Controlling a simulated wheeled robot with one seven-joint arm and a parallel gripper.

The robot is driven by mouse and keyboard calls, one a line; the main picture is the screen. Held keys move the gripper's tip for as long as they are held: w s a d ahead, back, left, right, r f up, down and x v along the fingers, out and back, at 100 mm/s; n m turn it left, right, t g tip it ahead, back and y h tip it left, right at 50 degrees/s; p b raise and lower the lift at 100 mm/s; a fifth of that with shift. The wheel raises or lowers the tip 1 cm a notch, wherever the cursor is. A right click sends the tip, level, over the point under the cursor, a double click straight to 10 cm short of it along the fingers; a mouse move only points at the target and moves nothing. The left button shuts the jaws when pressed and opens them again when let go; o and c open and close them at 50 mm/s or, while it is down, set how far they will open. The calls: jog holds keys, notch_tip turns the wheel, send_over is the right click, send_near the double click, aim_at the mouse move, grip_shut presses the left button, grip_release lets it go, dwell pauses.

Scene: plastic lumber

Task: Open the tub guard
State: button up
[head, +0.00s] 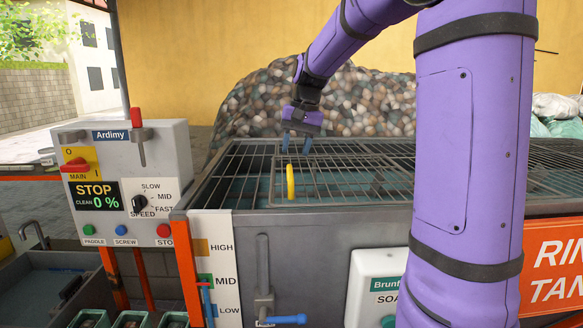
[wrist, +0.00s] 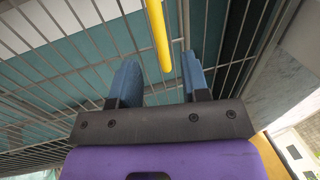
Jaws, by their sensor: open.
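The tub guard (head: 240,175) is a dark wire grid lying flat over the grey tub. A framed panel of it carries an upright yellow handle (head: 291,182) near the front left edge. My gripper (head: 297,146) is above the grid, just behind the handle in the head view, with its blue fingers pointing down. In the wrist view my gripper (wrist: 157,82) has its two blue fingers apart, and the yellow handle (wrist: 158,35) shows beyond them, lined up with the gap. Nothing is seen between the fingers. The handle's far end is cut off in the wrist view.
A control box (head: 130,180) with a red lever stands to the left. A level scale (head: 215,265) and a grey lever (head: 263,275) are on the tub front. A white soap box (head: 375,285) hangs beside them. A pebble heap (head: 250,105) lies behind.

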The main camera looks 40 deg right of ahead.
aim_at(291, 171)
jog(key=f, duration=0.3)
jog(key=a+f, duration=0.1)
jog(key=f, duration=0.1)
jog(key=shift+w+f, duration=0.25)
jog(key=shift+f, duration=0.1)
grip_shut()
